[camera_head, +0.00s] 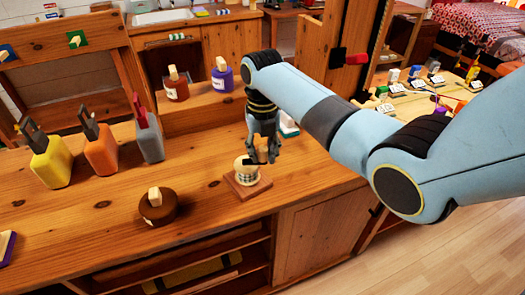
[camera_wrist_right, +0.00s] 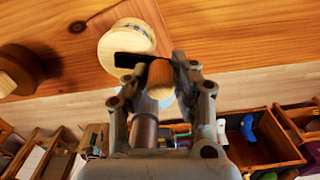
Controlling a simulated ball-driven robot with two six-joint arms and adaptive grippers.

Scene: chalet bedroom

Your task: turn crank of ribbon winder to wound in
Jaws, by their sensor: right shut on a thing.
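The ribbon winder (camera_head: 246,174) stands near the front edge of the wooden worktop, a pale round spool on a square brown base (camera_head: 240,192). In the right wrist view the spool (camera_wrist_right: 120,36) is at the upper left, with a dark crank arm (camera_wrist_right: 130,60) reaching from its top towards my fingers. My right gripper (camera_head: 264,155) comes down from above at the winder's right side. In the wrist view its fingers (camera_wrist_right: 160,76) are shut on the wooden crank knob (camera_wrist_right: 160,74). The fingers partly hide the knob in the head view. My left gripper is not in view.
A round brown pot with a wooden knob (camera_head: 157,207) stands left of the winder. Yellow, orange and grey holders (camera_head: 102,150) stand further left. Red (camera_head: 176,88) and purple (camera_head: 222,78) jars are behind. A white-topped item (camera_head: 289,125) stands close behind my gripper.

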